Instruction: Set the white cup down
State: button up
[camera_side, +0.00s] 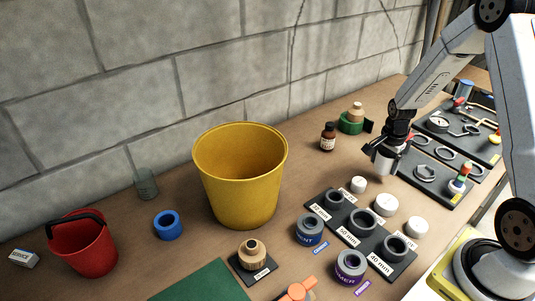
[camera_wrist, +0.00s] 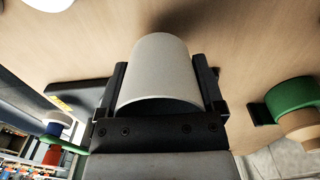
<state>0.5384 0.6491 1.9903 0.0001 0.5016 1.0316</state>
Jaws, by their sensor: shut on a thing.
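My gripper (camera_side: 384,150) is low over the table at the right of the side view, shut on the white cup. In the wrist view, the cup (camera_wrist: 160,70) looks pale grey-white and sits between the two dark fingers of my gripper (camera_wrist: 165,92). In the side view the cup (camera_side: 384,165) is small and partly hidden by the gripper. I cannot tell whether its lower end touches the wooden table (camera_side: 300,170).
White round caps (camera_side: 386,205) and a black rack of grey rings (camera_side: 362,222) are in front of the gripper. Dark tool trays (camera_side: 428,172) lie to the right. Bare wood lies left of the gripper.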

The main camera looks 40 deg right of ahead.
aim_at(381, 170)
jog(key=shift+w+d+f, duration=0.1)
jog(key=shift+w+f, duration=0.15)
jog(key=shift+f, duration=1.6)
jog(key=shift+f, duration=0.1)
jog(key=o, duration=0.9)
jog(key=shift+o, duration=0.2)
notch_tip(381, 170, up, 12)
